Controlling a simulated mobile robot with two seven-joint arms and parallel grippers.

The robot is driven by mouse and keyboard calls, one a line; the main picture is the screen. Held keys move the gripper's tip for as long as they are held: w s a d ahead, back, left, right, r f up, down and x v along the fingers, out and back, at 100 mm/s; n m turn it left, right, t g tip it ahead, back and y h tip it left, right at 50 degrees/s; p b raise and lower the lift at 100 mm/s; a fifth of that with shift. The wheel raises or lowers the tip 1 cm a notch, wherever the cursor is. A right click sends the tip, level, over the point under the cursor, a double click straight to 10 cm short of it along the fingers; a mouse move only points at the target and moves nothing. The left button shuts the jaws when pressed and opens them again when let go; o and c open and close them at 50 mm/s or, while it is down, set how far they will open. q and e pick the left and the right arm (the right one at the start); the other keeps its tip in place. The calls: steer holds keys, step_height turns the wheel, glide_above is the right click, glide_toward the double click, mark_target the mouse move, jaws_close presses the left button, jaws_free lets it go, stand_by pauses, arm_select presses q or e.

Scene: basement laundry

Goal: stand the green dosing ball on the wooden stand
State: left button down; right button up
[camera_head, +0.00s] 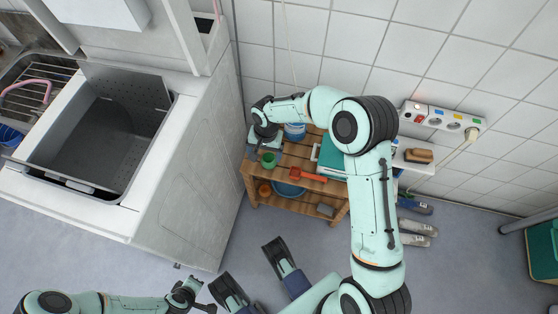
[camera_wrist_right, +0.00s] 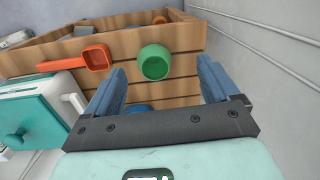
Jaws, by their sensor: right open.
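The green dosing ball (camera_head: 268,159) is a small hollow cup-like ball on the slatted top of a low wooden stand (camera_head: 294,158). In the right wrist view the ball (camera_wrist_right: 155,66) shows its round opening, with the wooden slats (camera_wrist_right: 138,46) around and behind it. My right gripper (camera_head: 262,147) is over the left end of the stand. Its two blue fingers in the wrist view (camera_wrist_right: 161,72) are open and apart, with the ball just beyond and between their tips. I see nothing gripped. My left gripper (camera_head: 194,293) is low at the left, away from the stand, and looks open and empty.
An orange-red scoop (camera_head: 309,175) lies beside the ball, also in the wrist view (camera_wrist_right: 94,57). A teal-and-white box (camera_head: 331,158) and a blue-and-white tub (camera_head: 295,131) stand nearby. A blue basin (camera_head: 289,189) is on the lower shelf. The tiled wall is close behind; a white cabinet (camera_head: 190,170) stands left.

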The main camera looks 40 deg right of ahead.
steer(key=s+a+f+n+t+y, duration=0.1)
steer(key=s+a+f, duration=0.25)
steer(key=f, duration=0.25)
steer(key=s+a+f+n+y, duration=0.1)
steer(key=s+a+f, duration=0.2)
steer(key=s+f, duration=0.3)
steer(key=s+d+f+n+t+h, duration=0.1)
steer(key=s+f+n, duration=0.1)
steer(key=s+f, duration=0.4)
steer(key=s, duration=0.4)
steer(key=shift+f+t, duration=0.3)
steer(key=shift+f, duration=0.05)
